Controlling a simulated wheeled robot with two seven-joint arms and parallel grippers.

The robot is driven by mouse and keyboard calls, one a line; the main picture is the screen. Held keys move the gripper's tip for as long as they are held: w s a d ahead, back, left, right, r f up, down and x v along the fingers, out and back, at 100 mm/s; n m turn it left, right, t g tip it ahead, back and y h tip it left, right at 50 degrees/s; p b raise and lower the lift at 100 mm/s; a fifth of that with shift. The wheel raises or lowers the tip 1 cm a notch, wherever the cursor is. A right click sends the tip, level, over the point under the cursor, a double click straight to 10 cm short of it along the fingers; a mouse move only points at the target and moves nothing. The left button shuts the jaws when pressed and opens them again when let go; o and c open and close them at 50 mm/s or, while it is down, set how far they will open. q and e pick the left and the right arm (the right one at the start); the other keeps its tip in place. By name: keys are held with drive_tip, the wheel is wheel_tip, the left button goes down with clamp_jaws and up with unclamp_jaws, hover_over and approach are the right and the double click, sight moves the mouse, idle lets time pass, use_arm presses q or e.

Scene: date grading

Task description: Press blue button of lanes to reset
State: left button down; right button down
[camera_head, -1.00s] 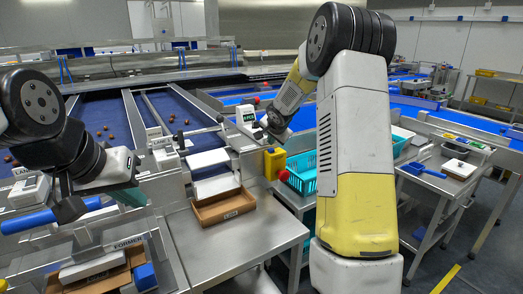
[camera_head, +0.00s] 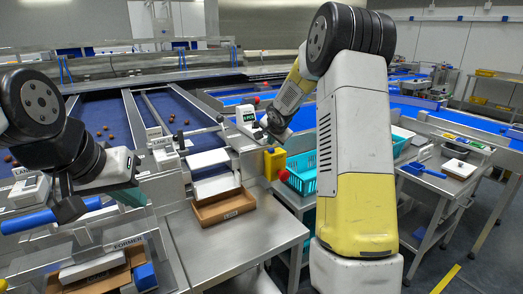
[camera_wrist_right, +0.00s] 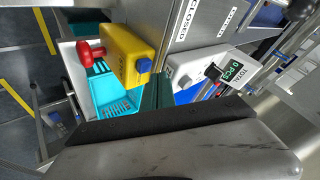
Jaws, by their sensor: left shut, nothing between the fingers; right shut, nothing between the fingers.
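My right gripper (camera_head: 260,133) is shut and empty close beside this box; contact cannot be told. My left gripper (camera_head: 72,207) is shut and empty above the left lane's end, near a blue cylinder (camera_head: 45,219).
A brown tray (camera_head: 224,208) sits on the steel table (camera_head: 235,245) below the lane. Another brown tray (camera_head: 105,280) is at lower left. A turquoise basket (camera_head: 302,172) stands behind my right arm. Dates (camera_head: 110,135) lie on the dark blue lanes.

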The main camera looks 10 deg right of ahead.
sight(272, 150)
drive_tip(key=shift+f, duration=0.1)
drive_tip(key=shift+f, duration=0.35)
drive_tip(key=shift+f, duration=0.45)
idle(0.9)
drive_tip(key=shift+r, duration=0.9)
drive_tip(key=shift+r, duration=0.1)
drive_tip(key=shift+r, duration=2.4)
